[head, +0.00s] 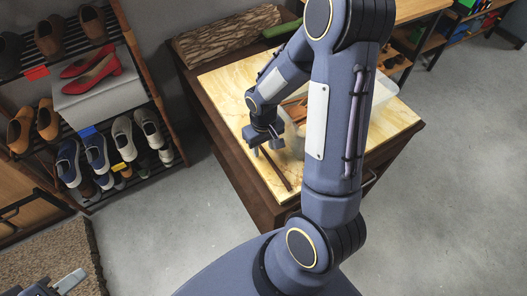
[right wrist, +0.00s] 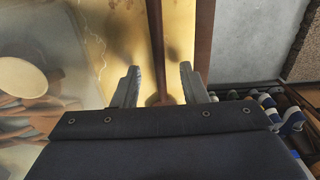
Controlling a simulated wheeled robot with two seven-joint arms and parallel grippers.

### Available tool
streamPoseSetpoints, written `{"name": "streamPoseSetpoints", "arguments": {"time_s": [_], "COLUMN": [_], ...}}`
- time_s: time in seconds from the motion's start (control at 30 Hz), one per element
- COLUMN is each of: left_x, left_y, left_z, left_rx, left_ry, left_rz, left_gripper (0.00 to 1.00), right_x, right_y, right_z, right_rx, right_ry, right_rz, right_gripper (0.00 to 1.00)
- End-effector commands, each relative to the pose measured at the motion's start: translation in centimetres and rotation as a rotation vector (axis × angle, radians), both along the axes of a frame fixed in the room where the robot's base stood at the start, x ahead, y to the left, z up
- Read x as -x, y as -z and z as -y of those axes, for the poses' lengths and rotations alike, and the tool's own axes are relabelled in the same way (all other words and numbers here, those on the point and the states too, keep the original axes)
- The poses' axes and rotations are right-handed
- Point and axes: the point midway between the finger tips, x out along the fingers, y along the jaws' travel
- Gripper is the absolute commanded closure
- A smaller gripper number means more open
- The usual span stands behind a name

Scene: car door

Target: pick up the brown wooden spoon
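In the right wrist view the spoon's handle (right wrist: 157,45) runs between the two open fingers of the right gripper (right wrist: 158,86), apart from both. The spoon's near end is hidden behind the gripper body. My left gripper (head: 57,284) is at the bottom left corner, partly cut off, its fingers apart and empty.
A clear container (right wrist: 45,60) with wooden pieces stands beside the spoon; my right arm partly hides it in the head view. A shoe rack (head: 75,100) stands at the left. Grey floor lies between.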

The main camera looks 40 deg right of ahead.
Motion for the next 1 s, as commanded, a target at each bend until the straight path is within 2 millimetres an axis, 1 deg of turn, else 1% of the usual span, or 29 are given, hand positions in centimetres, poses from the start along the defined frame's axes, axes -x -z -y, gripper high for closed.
{"name": "streamPoseSetpoints", "arguments": {"time_s": [0.07,0.27,0.5,0.57,0.87,0.97,1.0], "left_x": [0.0,0.0,0.0,0.0,0.0,0.0,0.0], "left_y": [0.0,0.0,0.0,0.0,0.0,-0.1,-0.2], "left_z": [0.0,0.0,0.0,0.0,0.0,0.0,0.0], "left_rx": [0.0,0.0,0.0,0.0,0.0,0.0,0.0], "left_ry": [0.0,0.0,0.0,0.0,0.0,0.0,0.0], "left_rz": [0.0,0.0,0.0,0.0,0.0,0.0,0.0], "left_gripper": [0.64,0.64,0.64,0.64,0.64,0.64,0.64], "right_x": [0.0,0.0,0.0,0.0,0.0,-0.1,-0.1], "right_y": [0.4,0.4,0.4,0.4,0.2,-0.7,-1.3], "right_z": [0.0,0.0,0.0,0.0,0.0,0.0,0.0], "right_rx": [0.0,-0.001,-0.001,-0.001,-0.001,-0.001,0.0], "right_ry": [0.0,0.001,0.001,0.001,0.001,0.001,0.002], "right_rz": [0.0,0.001,0.001,0.001,0.001,0.004,0.006], "right_gripper": [0.61,0.61,0.92,1.0,1.0,1.0,1.0]}}
